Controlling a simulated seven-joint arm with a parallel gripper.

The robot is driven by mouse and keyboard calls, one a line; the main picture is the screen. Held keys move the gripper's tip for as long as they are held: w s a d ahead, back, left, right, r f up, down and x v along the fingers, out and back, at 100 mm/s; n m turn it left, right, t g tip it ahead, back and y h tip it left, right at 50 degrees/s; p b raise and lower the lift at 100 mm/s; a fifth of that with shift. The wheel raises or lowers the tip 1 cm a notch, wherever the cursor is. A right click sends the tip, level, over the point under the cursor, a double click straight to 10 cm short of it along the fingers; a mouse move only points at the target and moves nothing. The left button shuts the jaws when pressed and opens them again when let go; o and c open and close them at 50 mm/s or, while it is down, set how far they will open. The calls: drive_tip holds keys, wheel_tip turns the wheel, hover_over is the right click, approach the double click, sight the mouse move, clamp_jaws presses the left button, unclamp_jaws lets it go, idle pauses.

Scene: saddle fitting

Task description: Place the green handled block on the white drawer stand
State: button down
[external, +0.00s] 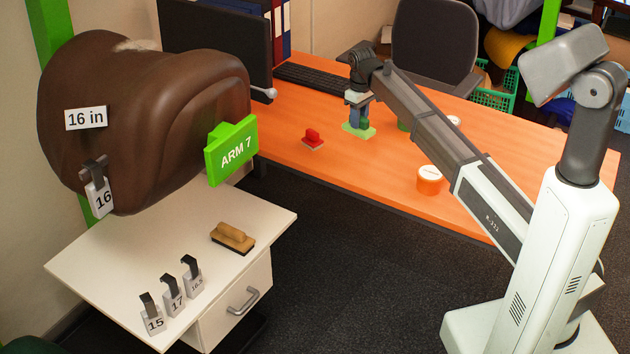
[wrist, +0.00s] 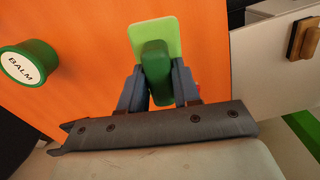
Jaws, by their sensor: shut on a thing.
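The green handled block has a light green plate (external: 358,130) and a darker green handle. It is at my gripper (external: 357,113) over the orange desk. In the wrist view my gripper (wrist: 157,88) is shut on the dark green handle (wrist: 154,70), and the light green plate (wrist: 154,38) shows beyond the fingers. I cannot tell whether the plate touches the desk. The white drawer stand (external: 130,245) is at the lower left, well away from the block. Its white top (wrist: 262,65) also shows at the right of the wrist view.
The stand bears a wooden brush (external: 233,238) and several hooked number tags (external: 173,300). The brown saddle (external: 150,120) with a green ARM 7 piece (external: 232,151) overhangs its back. A red handled block (external: 313,139), orange tub (external: 430,180) and green balm tin (wrist: 28,62) are on the desk.

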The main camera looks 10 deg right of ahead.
drive_tip(key=s+a+f, duration=0.2)
drive_tip(key=a+f, duration=0.1)
drive_tip(key=a, duration=1)
drive_tip(key=n, duration=0.2)
hover_over(210, 267)
wheel_tip(210, 267, down, 12)
drive_tip(key=shift+w+f, duration=0.1)
drive_tip(key=shift+f, duration=4.8)
drive_tip(key=shift+f, duration=0.15)
drive_tip(key=c, duration=0.8)
unclamp_jaws()
wheel_tip(210, 267, up, 12)
drive_tip(key=shift+r, duration=0.2)
